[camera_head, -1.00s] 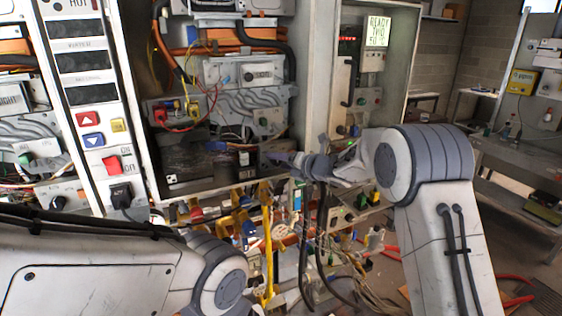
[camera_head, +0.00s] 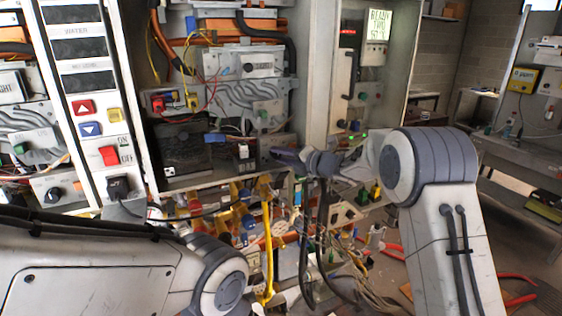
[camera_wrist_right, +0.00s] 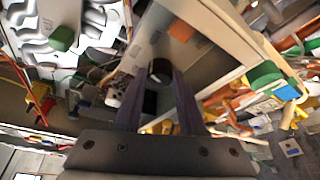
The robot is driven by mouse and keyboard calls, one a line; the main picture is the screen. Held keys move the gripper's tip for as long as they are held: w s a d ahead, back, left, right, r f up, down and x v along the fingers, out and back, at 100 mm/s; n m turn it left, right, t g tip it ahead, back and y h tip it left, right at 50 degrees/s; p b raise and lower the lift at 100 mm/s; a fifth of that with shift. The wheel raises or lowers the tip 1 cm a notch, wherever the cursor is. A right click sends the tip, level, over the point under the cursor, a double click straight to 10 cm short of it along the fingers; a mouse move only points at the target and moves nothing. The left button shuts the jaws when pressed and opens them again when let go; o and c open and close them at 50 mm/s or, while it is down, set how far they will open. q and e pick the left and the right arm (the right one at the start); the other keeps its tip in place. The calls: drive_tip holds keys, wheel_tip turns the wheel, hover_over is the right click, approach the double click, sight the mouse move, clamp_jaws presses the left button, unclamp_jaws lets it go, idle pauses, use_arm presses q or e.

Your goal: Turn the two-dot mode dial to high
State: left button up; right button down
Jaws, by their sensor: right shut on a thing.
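My right gripper (camera_head: 275,153) reaches in from the right to the lower cabinet shelf in the head view. In the right wrist view its two dark fingers (camera_wrist_right: 158,98) stand either side of a black round knob (camera_wrist_right: 160,72) and are shut on it. The knob sits against a grey-beige panel (camera_wrist_right: 182,50). The fingers hide much of it, and I cannot make out dots or its pointer. In the head view the gripper hides the knob. My left arm shows at the lower left, but its gripper is out of view.
A white panel has a black dial (camera_head: 118,187), a red switch (camera_head: 108,156) and arrow buttons. Another dial (camera_head: 248,68) sits on a grey box above. Cables and a yellow pipe (camera_head: 268,250) crowd the space below the shelf. A lit display (camera_head: 379,25) is at the upper right.

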drive_tip(key=m+b, duration=0.1)
drive_tip(key=m+y+b, duration=0.1)
drive_tip(key=m+b, duration=0.1)
drive_tip(key=shift+f, duration=0.35)
drive_tip(key=shift+r+m+t+y+b, duration=0.1)
drive_tip(key=shift+m+t+y+b, duration=0.35)
drive_tip(key=shift+m+b, duration=0.45)
drive_tip(key=shift+c, duration=2.4)
unclamp_jaws()
drive_tip(key=shift+d, duration=0.1)
